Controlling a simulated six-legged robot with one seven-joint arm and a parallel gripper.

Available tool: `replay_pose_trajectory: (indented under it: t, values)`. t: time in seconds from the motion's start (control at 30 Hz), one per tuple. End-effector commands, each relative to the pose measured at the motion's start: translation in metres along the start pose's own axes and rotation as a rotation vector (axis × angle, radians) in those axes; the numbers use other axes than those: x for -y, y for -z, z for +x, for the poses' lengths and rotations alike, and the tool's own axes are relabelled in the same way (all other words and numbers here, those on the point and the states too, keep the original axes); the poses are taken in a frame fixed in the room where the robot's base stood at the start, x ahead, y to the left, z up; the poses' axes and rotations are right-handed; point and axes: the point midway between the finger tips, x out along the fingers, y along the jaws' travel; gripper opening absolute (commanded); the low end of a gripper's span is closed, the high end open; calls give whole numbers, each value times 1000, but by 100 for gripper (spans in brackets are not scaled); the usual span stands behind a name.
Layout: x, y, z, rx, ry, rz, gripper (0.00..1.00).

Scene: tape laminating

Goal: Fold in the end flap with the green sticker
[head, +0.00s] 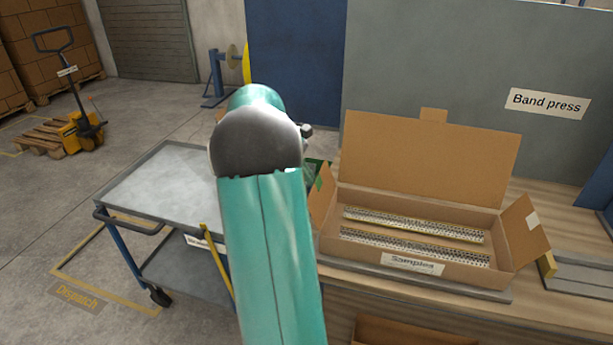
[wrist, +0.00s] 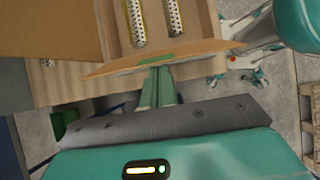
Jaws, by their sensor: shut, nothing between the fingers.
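The open cardboard box (head: 415,268) labelled Samples sits on the workbench with its lid (head: 428,160) raised at the back. Its left end flap (head: 321,198) stands out and carries the green sticker. In the wrist view this flap (wrist: 205,50) crosses the picture edge-on, with the green sticker (wrist: 155,59) at its middle. My gripper (wrist: 157,72) is shut and empty, its fingertips right at the flap's outer side by the sticker. I cannot tell if they touch. In the head view my arm hides most of the gripper.
Two perforated strips (head: 415,245) lie in the box. The right end flap (head: 524,229), with a white sticker, leans outward. A grey cart (head: 155,185) stands left of the bench. The Band press panel (head: 545,104) rises behind the box.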

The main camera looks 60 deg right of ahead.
Motion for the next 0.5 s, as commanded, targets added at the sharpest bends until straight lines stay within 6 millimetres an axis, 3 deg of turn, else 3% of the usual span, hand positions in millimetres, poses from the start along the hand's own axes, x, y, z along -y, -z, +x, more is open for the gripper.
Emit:
replay_pose_trajectory:
  t: [0.5]
  values:
    - [0,-12,1,-90,0,2,0]
